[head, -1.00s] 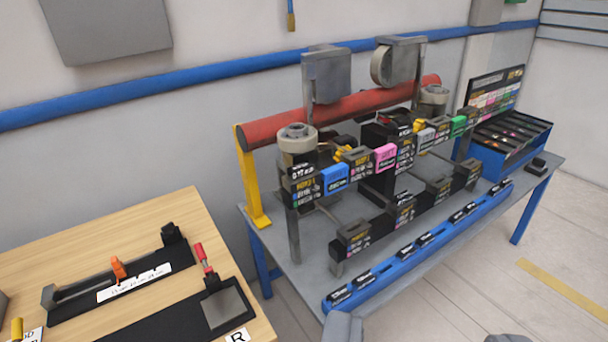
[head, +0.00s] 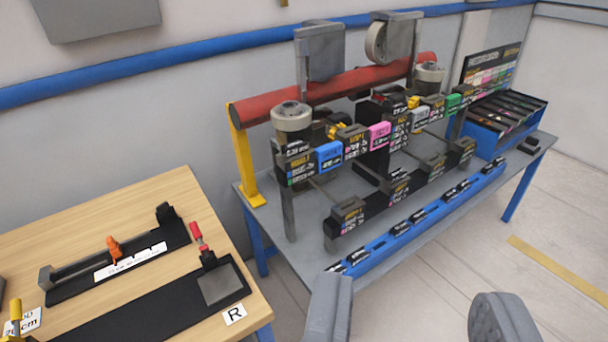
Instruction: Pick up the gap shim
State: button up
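My gripper (head: 415,316) shows at the bottom of the head view as two grey fingers set wide apart, with nothing between them. It is in front of the grey bench (head: 270,225). I cannot tell which thing is the gap shim. Several small black pieces sit along a blue rail (head: 385,248) at the bench's front edge, beyond the fingers. A blue bin (head: 482,140) at the bench's right end holds long dark pieces with small coloured marks. Their labels are too small to read.
A rig with a red bar (head: 330,95), a yellow post (head: 247,165) and labelled blocks stands on the bench. Open floor lies at right.

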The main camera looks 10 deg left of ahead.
aim_at(294, 148)
jog(key=z, duration=0.5)
jog(key=k, duration=1.25)
jog(key=z, duration=0.65)
jog(key=i, duration=0.6)
jog(key=u, duration=0.45)
jog(key=i, duration=1.25)
jog(key=u, duration=0.7)
